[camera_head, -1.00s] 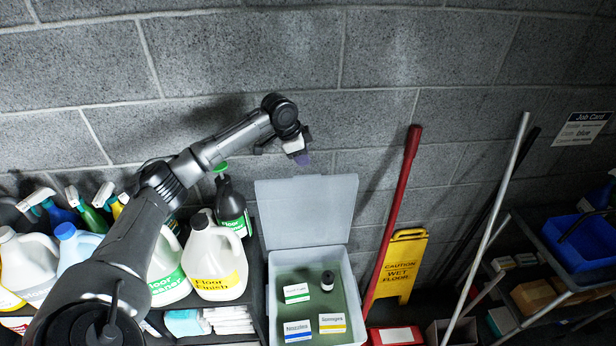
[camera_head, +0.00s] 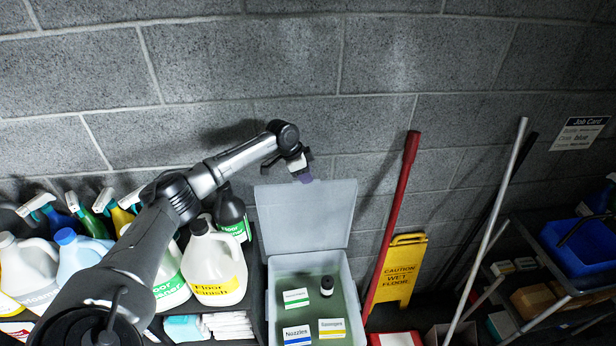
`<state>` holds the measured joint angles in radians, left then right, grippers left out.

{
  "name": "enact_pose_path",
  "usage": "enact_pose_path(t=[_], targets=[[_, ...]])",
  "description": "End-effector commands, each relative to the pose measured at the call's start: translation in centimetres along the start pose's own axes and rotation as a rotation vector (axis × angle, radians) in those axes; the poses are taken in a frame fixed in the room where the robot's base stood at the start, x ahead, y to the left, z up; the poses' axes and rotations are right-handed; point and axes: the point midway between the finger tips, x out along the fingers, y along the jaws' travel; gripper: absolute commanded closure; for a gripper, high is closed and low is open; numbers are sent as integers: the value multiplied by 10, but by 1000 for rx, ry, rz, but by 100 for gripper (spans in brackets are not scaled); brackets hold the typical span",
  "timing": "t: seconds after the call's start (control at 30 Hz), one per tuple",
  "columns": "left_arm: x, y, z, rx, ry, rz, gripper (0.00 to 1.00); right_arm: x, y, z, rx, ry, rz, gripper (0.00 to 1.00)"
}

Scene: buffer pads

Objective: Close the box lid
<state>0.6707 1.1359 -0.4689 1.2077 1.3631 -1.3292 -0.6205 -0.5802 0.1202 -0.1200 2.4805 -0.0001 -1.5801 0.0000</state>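The translucent box (camera_head: 271,300) stands open at the lower middle. Its lid (camera_head: 306,220) is raised nearly upright at the back, in front of the block wall. Inside are small labelled cartons (camera_head: 296,299) and a dark round bottle (camera_head: 327,285). My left gripper (camera_head: 305,176) hangs at the lid's top edge, near its middle, pointing down. Whether it touches the lid, and whether its fingers are open or shut, I cannot tell. My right gripper is not in view.
Jugs, including a Floor Finish jug (camera_head: 216,265), and spray bottles (camera_head: 88,217) crowd the left. A red pole (camera_head: 391,225) leans right of the box, beside a yellow wet-floor sign (camera_head: 402,268). A blue bin (camera_head: 580,250) is at far right.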

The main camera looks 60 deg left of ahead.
Motion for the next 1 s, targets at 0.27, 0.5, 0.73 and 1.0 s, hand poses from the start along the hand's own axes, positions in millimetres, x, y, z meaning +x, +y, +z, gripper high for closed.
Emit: enact_pose_path(t=[0.27, 0.5, 0.73, 1.0], targets=[[20, 0, 0, 0, -1, 0, 67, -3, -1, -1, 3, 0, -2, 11], [22, 0, 0, 0, -1, -1, 67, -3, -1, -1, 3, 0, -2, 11], [22, 0, 0, 0, -1, -1, 78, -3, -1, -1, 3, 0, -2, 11], [22, 0, 0, 0, 0, -1, 100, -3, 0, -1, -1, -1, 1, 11]])
